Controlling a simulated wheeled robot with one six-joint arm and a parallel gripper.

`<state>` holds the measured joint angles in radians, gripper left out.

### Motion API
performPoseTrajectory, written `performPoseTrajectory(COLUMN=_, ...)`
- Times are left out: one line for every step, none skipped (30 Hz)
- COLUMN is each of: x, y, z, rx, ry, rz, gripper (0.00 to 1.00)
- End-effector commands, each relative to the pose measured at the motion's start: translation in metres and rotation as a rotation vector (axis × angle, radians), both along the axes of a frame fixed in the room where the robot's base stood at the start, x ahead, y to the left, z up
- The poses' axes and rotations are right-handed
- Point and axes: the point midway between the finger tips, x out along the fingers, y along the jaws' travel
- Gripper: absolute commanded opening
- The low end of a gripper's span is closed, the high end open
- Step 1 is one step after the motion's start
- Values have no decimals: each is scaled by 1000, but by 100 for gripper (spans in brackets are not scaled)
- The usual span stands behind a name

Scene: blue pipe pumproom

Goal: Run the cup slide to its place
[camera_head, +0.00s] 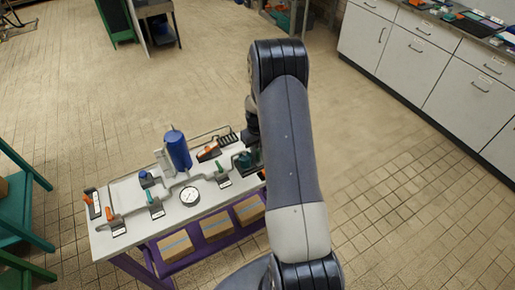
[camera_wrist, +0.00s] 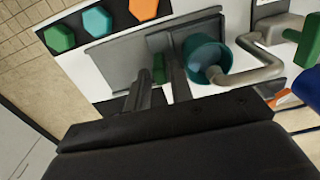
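A teal cup (camera_wrist: 203,57) stands on the grey plate (camera_wrist: 112,52) in the wrist view, just right of my right finger, with the end of a grey pipe at its mouth. In the head view a teal part (camera_head: 244,161) shows at the bench's right end, partly behind my arm. My gripper (camera_wrist: 160,80) has its two dark fingers apart over the plate. A small green piece (camera_wrist: 159,68) shows in the gap between them; I see no clear contact with it. In the head view my arm hides most of the gripper.
Green, blue and orange hexagons (camera_wrist: 97,20) lie on a dark panel beyond the plate. The white bench (camera_head: 170,214) carries a gauge (camera_head: 190,196), a blue cylinder (camera_head: 177,150), pipes and several valve handles. Cardboard boxes (camera_head: 175,246) sit below. The tiled floor to the right is clear.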

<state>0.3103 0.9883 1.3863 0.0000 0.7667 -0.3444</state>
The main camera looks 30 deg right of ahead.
Motion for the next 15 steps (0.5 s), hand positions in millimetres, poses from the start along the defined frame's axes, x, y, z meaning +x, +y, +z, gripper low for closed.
performPoseTrajectory(x=0, y=0, z=0, rx=0, ry=0, rz=0, gripper=22)
performPoseTrajectory(x=0, y=0, z=0, rx=0, ry=0, rz=0, gripper=22)
performPoseTrajectory(x=0, y=0, z=0, rx=0, ry=0, rz=0, gripper=19)
performPoseTrajectory(x=0, y=0, z=0, rx=0, ry=0, rz=0, gripper=17)
performPoseTrajectory(x=0, y=0, z=0, rx=0, ry=0, rz=0, gripper=14)
performPoseTrajectory(x=0, y=0, z=0, rx=0, ry=0, rz=0, gripper=11)
performPoseTrajectory(x=0, y=0, z=0, rx=0, ry=0, rz=0, gripper=9)
performPoseTrajectory(x=0, y=0, z=0, rx=0, ry=0, rz=0, gripper=6)
performPoseTrajectory(x=0, y=0, z=0, rx=0, ry=0, rz=0, gripper=3)
performPoseTrajectory(x=0, y=0, z=0, rx=0, ry=0, rz=0, gripper=1)
performPoseTrajectory(x=0, y=0, z=0, rx=0, ry=0, rz=0, gripper=0)
performPoseTrajectory(x=0, y=0, z=0, rx=0, ry=0, rz=0, gripper=0)
performPoseTrajectory(x=0, y=0, z=0, rx=0, ry=0, rz=0, gripper=0)
performPoseTrajectory(x=0, y=0, z=0, rx=0, ry=0, rz=0, gripper=0)
performPoseTrajectory(x=0, y=0, z=0, rx=0, ry=0, rz=0, gripper=0)
